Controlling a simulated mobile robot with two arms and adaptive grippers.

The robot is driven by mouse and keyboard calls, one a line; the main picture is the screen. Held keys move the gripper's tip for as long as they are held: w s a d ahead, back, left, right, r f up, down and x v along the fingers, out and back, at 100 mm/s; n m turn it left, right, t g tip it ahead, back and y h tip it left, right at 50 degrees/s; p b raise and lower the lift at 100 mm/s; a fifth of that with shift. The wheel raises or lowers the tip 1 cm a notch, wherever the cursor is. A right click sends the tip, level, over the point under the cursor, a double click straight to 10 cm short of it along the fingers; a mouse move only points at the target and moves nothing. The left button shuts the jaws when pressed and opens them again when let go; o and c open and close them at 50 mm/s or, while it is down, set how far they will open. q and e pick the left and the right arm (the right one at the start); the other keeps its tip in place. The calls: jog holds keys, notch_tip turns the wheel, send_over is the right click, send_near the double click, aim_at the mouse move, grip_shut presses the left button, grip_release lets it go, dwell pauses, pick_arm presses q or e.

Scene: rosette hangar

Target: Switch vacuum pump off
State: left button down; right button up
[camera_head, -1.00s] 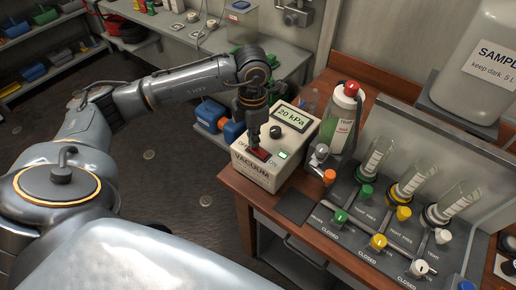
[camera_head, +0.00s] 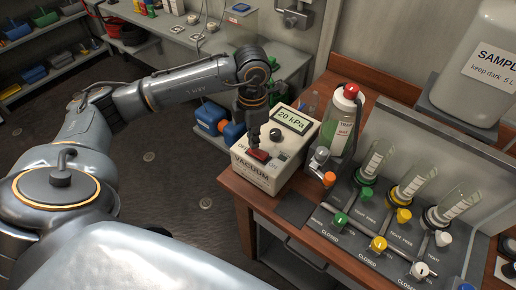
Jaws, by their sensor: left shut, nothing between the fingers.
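The vacuum pump (camera_head: 268,179) is a cream box at the left end of the wooden bench. Its display (camera_head: 291,119) reads 20 kPa, with a black knob (camera_head: 275,135) below it. A red rocker switch (camera_head: 258,155) sits on its top between the OFF and ON marks. The lamp (camera_head: 281,157) by the ON mark looks pale and unlit. My left gripper (camera_head: 255,145) is shut and empty, pointing down with its tips at the red switch, which they partly cover. I cannot tell if they still touch it. My right gripper is out of view.
A valve panel (camera_head: 375,215) with green, yellow and white knobs and glass tubes fills the bench to the right.

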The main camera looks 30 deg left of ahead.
aim_at(254, 150)
pick_arm(q)
jog(key=shift+r+p, duration=1.3)
jog(key=shift+r, duration=1.45)
